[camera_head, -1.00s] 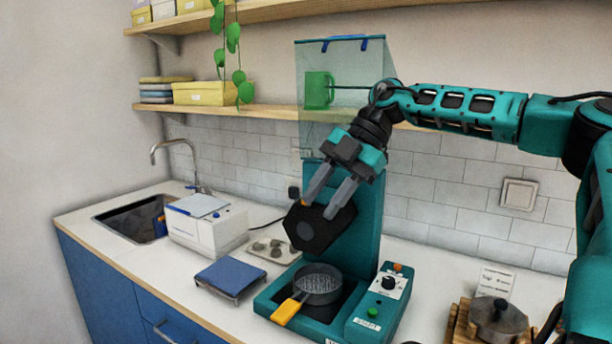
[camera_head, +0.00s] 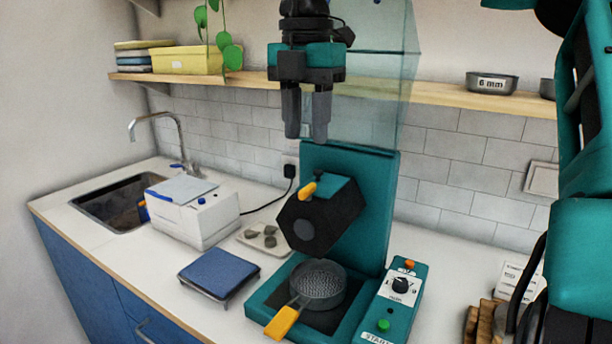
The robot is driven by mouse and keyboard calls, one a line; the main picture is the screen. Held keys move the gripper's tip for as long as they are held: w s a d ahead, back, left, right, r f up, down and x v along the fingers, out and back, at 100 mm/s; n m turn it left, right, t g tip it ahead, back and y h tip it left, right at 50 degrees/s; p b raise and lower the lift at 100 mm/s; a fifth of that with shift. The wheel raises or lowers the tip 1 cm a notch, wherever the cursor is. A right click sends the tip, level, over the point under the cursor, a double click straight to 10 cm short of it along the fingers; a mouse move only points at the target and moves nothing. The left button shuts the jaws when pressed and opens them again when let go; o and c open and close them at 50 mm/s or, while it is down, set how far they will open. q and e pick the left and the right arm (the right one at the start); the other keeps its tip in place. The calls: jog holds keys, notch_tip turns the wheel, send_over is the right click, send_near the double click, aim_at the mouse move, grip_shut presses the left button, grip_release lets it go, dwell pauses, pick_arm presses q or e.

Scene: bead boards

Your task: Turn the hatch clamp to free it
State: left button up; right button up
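A teal machine (camera_head: 345,170) stands on the counter with a dark, many-sided head (camera_head: 335,222) facing forward. A short yellow lever (camera_head: 308,190) sits on top of the head by a teal part; it looks like the hatch clamp. My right gripper (camera_head: 306,138) hangs fingers down above the head, clear of the lever. Its two fingers are apart with nothing between them. A round mesh pan (camera_head: 318,282) with a yellow handle rests on the machine's base below the head. My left gripper is out of view.
A clear panelled box (camera_head: 375,95) rises behind my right gripper, near the wooden shelf (camera_head: 440,92). A control box (camera_head: 393,300) with a dial and green button stands right of the pan. A blue-topped stand (camera_head: 218,272) and white box (camera_head: 200,215) are on the left.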

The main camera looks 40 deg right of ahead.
aim_at(306, 188)
notch_tip(306, 188, down, 9)
jog(key=shift+r, duration=0.1)
dwell(0.3)
grip_shut()
